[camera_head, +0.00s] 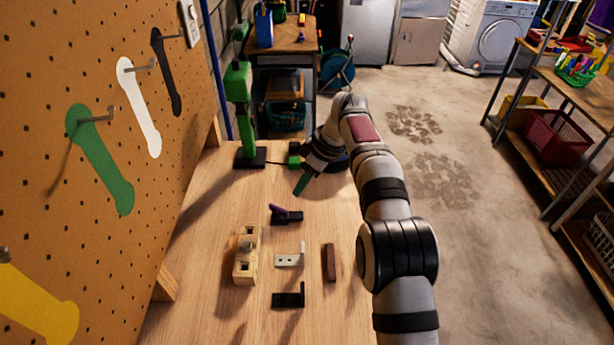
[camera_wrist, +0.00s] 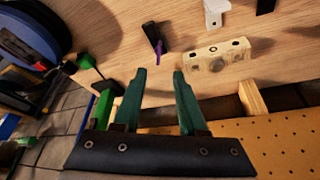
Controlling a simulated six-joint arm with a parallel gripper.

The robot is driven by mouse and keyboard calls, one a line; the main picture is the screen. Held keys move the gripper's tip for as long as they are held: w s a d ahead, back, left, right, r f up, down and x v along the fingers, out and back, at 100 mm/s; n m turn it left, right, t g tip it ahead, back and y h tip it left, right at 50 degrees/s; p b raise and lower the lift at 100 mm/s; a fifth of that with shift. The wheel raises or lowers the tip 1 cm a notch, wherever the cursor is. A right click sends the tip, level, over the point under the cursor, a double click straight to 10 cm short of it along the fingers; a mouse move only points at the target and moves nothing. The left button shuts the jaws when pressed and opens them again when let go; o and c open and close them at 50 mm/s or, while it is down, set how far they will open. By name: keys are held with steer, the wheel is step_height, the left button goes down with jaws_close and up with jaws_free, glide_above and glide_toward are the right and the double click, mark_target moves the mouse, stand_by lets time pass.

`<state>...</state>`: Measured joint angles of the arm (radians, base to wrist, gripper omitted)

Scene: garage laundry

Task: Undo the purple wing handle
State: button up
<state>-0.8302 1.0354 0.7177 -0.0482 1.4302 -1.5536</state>
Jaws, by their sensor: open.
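The purple wing handle (camera_head: 284,210) sits on a small black bracket (camera_head: 292,219) lying on the wooden bench. In the wrist view the purple handle (camera_wrist: 159,47) lies just beyond my fingertips, with the black bracket (camera_wrist: 151,31) beside it. My gripper (camera_head: 301,185) is above the bench, a little behind the handle in the head view. Its two green fingers (camera_wrist: 159,75) are apart with nothing between them. They do not touch the handle. How the handle is fastened is too small to tell.
A pale wooden block (camera_head: 246,270) with holes, a light bracket (camera_head: 289,261), another black bracket (camera_head: 290,299) and a brown bar (camera_head: 331,262) lie nearby. A green stand (camera_head: 238,100) rises at the back left. A pegboard (camera_head: 60,90) with hanging wrench-shaped pieces lines the left.

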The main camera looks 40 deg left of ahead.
mark_target(280, 209)
steer(key=shift+v, duration=1)
steer(key=w+d+f+m+g+y, duration=0.1)
steer(key=d+f+m+y, duration=0.3)
steer(key=m, duration=1.4)
steer(key=w+d+f+m+g+y, duration=0.1)
steer(key=d+f+m+g+y, duration=0.3)
steer(key=m, duration=1.4)
steer(key=s+a+f, duration=0.1)
steer(key=a+f, duration=0.1)
steer(key=a, duration=0.3)
steer(key=s+a+f+t, duration=0.1)
steer(key=a+f, duration=0.2)
steer(key=a, duration=0.2)
steer(key=s+a+f+t, duration=0.1)
steer(key=s+a+f, duration=0.1)
steer(key=a, duration=0.2)
steer(key=shift+a+f+y, duration=0.2)
steer(key=shift+a+y, duration=0.1)
steer(key=shift+a, duration=0.1)
